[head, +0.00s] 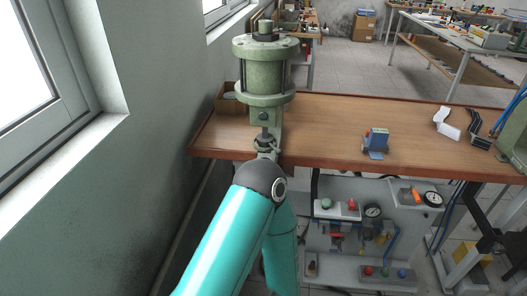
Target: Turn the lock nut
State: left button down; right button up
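A green pneumatic cylinder (265,71) stands upright on its green bracket at the left end of the wooden bench. Below it, at the bench's front edge, is a dark round fitting (264,140), which may be the lock nut; it is too small to be sure. Forked grey metal sits just under it. A teal arm of mine comes in from the lower left, and its dark joint covers the space just below this fitting. A second teal link runs down from that joint. I can make out no gripper fingers. My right gripper is outside the view.
The wooden bench (330,130) is mostly clear in the middle. A blue device (376,141) stands near its front edge, with white (446,124) and black brackets farther right. A panel with gauges (373,211) is below. A wall and window are close on the left.

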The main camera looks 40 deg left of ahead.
aim_at(256, 36)
jog(key=z, duration=0.1)
jog(key=i, duration=0.15)
jog(key=z, duration=2.05)
jog(key=i, duration=0.45)
jog(key=z, duration=1.1)
jog(key=i, duration=0.25)
jog(key=u, duration=4.75)
jog(key=i, duration=0.95)
